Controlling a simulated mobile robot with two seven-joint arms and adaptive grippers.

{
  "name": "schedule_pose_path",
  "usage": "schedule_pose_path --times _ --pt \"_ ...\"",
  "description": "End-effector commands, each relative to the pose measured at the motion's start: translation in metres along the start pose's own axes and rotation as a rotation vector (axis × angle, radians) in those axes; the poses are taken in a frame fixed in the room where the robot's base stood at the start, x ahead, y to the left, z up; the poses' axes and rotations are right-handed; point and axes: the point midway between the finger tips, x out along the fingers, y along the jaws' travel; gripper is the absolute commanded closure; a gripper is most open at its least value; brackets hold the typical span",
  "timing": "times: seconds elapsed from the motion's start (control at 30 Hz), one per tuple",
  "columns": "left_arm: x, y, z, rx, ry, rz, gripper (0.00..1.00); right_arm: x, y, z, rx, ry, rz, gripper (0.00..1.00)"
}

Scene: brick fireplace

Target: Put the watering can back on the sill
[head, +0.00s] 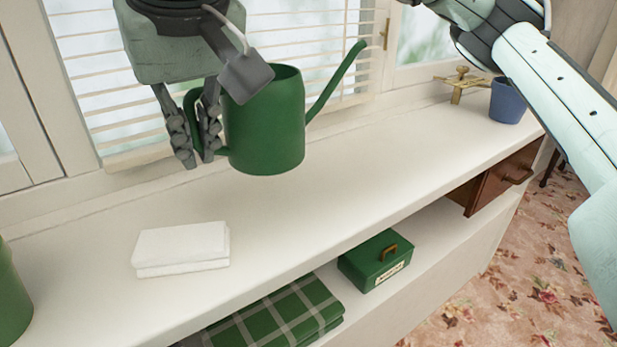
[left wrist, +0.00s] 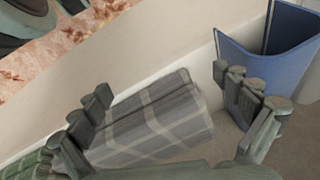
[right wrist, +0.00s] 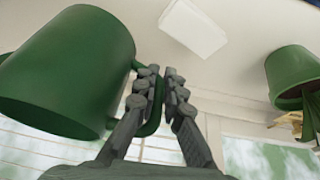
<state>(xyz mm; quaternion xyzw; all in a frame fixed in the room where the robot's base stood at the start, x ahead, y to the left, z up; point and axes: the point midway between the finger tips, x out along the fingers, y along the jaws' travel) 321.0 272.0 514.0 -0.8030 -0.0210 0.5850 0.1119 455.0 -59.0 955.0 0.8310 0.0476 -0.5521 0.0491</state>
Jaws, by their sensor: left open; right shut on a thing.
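The green watering can (head: 265,130) is upright over the white sill (head: 330,185), in front of the window blind, its spout pointing up to the right. It shows large in the right wrist view (right wrist: 70,70). My right gripper (head: 195,150) is shut on the can's handle, at the can's left side; the handle passes between the fingers in the right wrist view (right wrist: 158,100). Whether the can's base touches the sill is hard to tell. My left gripper (left wrist: 170,120) is open and empty in its wrist view, with a grey checked cloth (left wrist: 150,120) beyond its fingers.
Folded white cloths (head: 182,248) lie on the sill at left, and a green pot (head: 12,300) is cut off at the edge. A blue pot (head: 507,102) and brass object (head: 460,83) stand at right. Below are a green box (head: 372,262) and green checked blanket (head: 285,318).

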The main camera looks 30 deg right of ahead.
Motion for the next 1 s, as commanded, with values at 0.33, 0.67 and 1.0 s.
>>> schedule_pose_path --times 0.33,0.67,1.0 --pt "0.003 0.002 0.009 0.003 -0.018 0.004 0.00 0.042 0.068 0.008 0.008 -0.001 0.003 1.00" --pt "0.010 0.003 0.011 0.004 -0.028 0.007 0.00 0.070 0.110 0.013 0.001 0.002 0.001 1.00" --pt "0.010 0.003 0.003 0.001 -0.012 0.007 0.00 0.104 0.111 0.028 0.002 0.001 0.002 1.00"
